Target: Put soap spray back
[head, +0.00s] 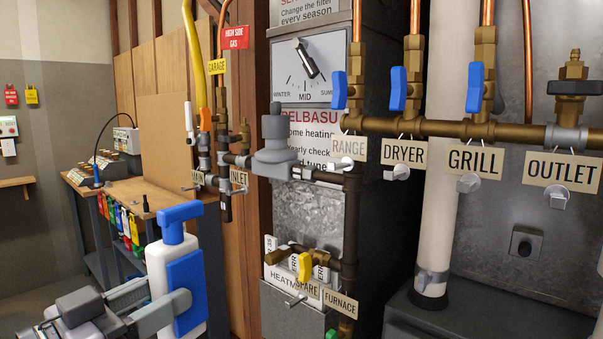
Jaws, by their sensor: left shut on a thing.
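The soap spray (160,268) is a white bottle with a blue spray head and a blue panel on its side. It stands roughly upright at the lower left of the head view, close to the camera. My left gripper (158,307) is shut around the lower part of the bottle, with a grey finger crossing its front. The bottom of the bottle is cut off by the picture's lower edge. My right gripper is not in view.
A wooden-topped workbench (153,191) with colored tools hung along its side stands behind the bottle. The furnace (310,205) and a brass gas manifold (440,128) with blue-handled valves fill the middle and right. Floor shows at far left.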

